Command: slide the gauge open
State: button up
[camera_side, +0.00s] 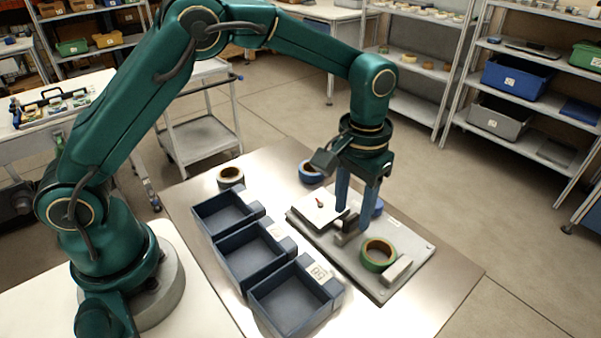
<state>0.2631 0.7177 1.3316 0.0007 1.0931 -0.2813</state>
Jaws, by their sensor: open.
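The gauge appears to be the assembly on a grey base plate (372,286) on the steel table. A white panel (316,209) with a small red-and-dark mark lies at its left end. A dark upright block (350,222) stands beside the panel, and a light grey block (397,269) sits at the near right end. A green tape reel (378,256) lies beside that light block. My gripper (353,215) points down, open, its two blue fingers on either side of the dark block. Whether they touch it I cannot tell.
Three dark blue open bins (262,272) stand in a row left of the plate and look empty. A dark reel (230,177) and a blue reel (311,171) lie behind. Another blue reel (378,207) is partly hidden behind my gripper. The table's right front is clear.

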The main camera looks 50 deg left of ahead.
aim_at(351, 215)
jog(key=shift+r, duration=2.05)
jog(key=shift+a, duration=0.1)
jog(key=s+a+r+n+t, duration=0.1)
jog(key=s+a+r+t, duration=0.15)
jog(key=r, duration=0.35)
jog(key=s+a+r+t, duration=0.1)
jog(key=s+a+r, duration=0.25)
jog(key=r, duration=0.25)
jog(key=s+a+f+t, duration=0.1)
jog(key=s+f, duration=0.1)
jog(key=s, duration=0.3)
jog(key=s+a+f+m+t, duration=0.1)
jog(key=s+f, duration=0.2)
jog(key=s, duration=0.2)
jog(key=shift+s+a, duration=0.4)
